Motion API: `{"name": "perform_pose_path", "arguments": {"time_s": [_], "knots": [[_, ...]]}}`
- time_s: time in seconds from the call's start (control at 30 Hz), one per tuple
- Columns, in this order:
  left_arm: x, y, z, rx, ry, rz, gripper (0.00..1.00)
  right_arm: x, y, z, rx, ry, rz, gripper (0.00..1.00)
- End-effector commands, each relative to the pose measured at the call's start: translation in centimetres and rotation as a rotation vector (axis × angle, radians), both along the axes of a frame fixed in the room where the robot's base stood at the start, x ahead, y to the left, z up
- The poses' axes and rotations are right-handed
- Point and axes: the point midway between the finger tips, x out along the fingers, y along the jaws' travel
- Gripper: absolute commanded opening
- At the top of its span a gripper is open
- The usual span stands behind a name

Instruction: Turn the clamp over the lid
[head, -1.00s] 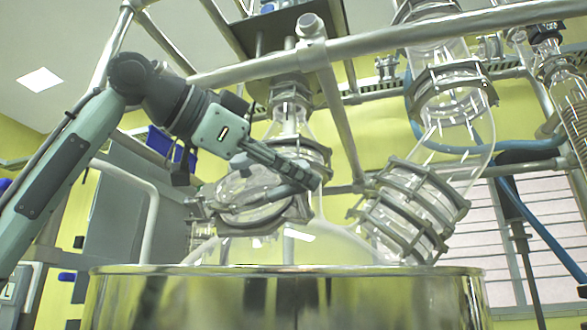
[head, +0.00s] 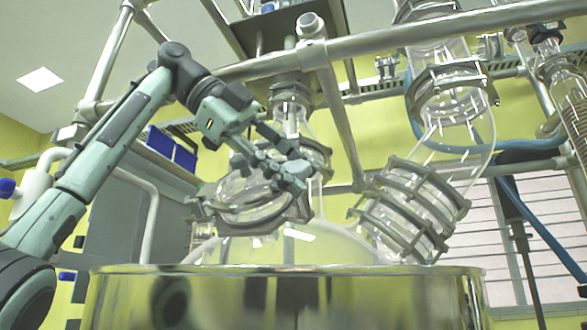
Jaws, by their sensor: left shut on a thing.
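The round glass lid (head: 238,192) sits tilted on the port at the upper left of the glass reactor, ringed by a grey flange (head: 262,219). The grey clamp (head: 248,155) shows as a short bar at the upper right of the lid, partly hidden by my fingers. My left gripper (head: 284,174) comes in from the upper left and is shut on the clamp. The exact contact between fingers and clamp is hard to make out. My right gripper is not in view.
The shiny steel vessel rim (head: 290,270) runs below the glass dome. A clamped glass joint (head: 410,212) stands close on the right. A metal frame rail (head: 420,38) crosses above my gripper, and a slanted bar (head: 340,120) descends behind it.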

Motion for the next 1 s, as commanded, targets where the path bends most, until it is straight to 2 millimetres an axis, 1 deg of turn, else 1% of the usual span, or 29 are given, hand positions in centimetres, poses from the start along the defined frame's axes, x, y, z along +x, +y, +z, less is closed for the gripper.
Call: {"name": "perform_pose_path", "arguments": {"time_s": [0.3, 0.77, 0.8, 0.93, 0.97, 1.0], "knots": [[-0.03, 0.0, 0.04, 0.066, -0.024, -0.058, 0.09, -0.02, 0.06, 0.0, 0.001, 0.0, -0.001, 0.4], [-0.01, 0.0, 0.01, 0.075, -0.027, -0.065, 0.09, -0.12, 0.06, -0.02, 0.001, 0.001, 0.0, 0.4], [-0.01, 0.0, 0.01, 0.075, -0.027, -0.065, 0.42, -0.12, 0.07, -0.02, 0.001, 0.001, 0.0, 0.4], [0.0, 0.01, 0.01, 0.075, -0.026, -0.065, 0.58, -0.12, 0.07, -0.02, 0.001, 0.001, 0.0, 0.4], [0.01, 0.01, 0.0, 0.074, -0.026, -0.064, 0.6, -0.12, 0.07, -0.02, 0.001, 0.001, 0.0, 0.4], [0.01, 0.01, 0.0, 0.074, -0.026, -0.064, 0.6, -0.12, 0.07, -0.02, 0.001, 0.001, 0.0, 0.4]]}}
